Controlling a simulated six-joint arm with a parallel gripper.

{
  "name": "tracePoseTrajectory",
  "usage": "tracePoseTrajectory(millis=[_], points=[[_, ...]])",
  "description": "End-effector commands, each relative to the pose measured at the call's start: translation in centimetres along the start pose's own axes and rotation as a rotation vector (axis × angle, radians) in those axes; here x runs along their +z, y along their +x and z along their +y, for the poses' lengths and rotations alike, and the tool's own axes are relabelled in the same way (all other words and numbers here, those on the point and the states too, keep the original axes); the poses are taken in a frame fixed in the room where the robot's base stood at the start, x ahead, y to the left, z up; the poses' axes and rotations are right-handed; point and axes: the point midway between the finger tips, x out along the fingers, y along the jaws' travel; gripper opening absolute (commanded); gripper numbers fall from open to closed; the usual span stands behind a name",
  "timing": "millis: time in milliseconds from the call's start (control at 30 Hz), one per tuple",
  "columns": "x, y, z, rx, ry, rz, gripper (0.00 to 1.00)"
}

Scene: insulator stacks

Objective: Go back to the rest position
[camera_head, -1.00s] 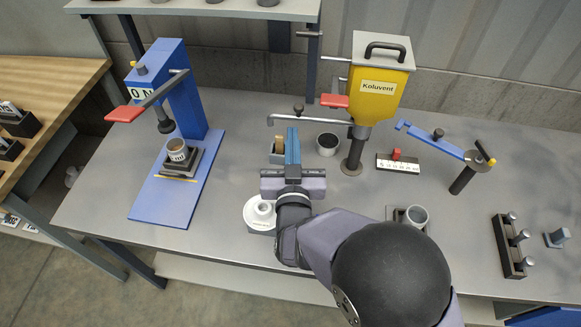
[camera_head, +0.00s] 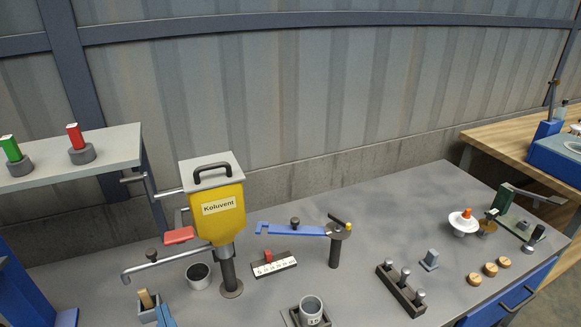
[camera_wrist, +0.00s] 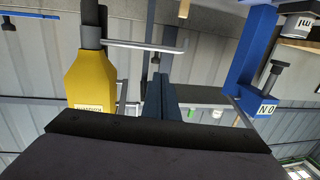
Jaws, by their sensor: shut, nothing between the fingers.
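My gripper's two dark blue fingers (camera_wrist: 162,97) are together in the wrist view, with nothing seen between them. In the head view only the blue finger tips (camera_head: 166,317) show at the bottom edge, beside the small grey holder (camera_head: 148,309) with a wooden handle. The rest of my gripper and arm is out of the head view. The yellow Koluvent dispenser (camera_head: 218,210) stands to the right of the tips. It shows upside down at the left of the wrist view (camera_wrist: 90,75), with the blue press (camera_wrist: 250,60) at the right.
The dispenser's grey swing arm (camera_head: 165,267) reaches left above the bench, near a dark-filled cup (camera_head: 198,276). A blue lever stand (camera_head: 334,248), a pin rack (camera_head: 400,288) and a cup (camera_head: 311,309) stand rightward.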

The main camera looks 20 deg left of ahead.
Motion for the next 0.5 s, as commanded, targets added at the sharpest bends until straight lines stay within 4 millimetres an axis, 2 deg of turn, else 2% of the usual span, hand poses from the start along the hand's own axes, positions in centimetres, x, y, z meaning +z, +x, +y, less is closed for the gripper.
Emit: tracePoseTrajectory(millis=[167, 267, 367, 500], points=[[1.2, 1.8, 6.0, 0.065, 0.034, -0.135, 0.0], [2.4, 2.1, 10.8, 0.114, 0.065, -0.252, 0.0], [3.9, 1.3, 16.0, 0.17, 0.107, -0.384, 0.0], [5.9, -1.7, 22.9, 0.254, 0.176, -0.568, 0.0]])
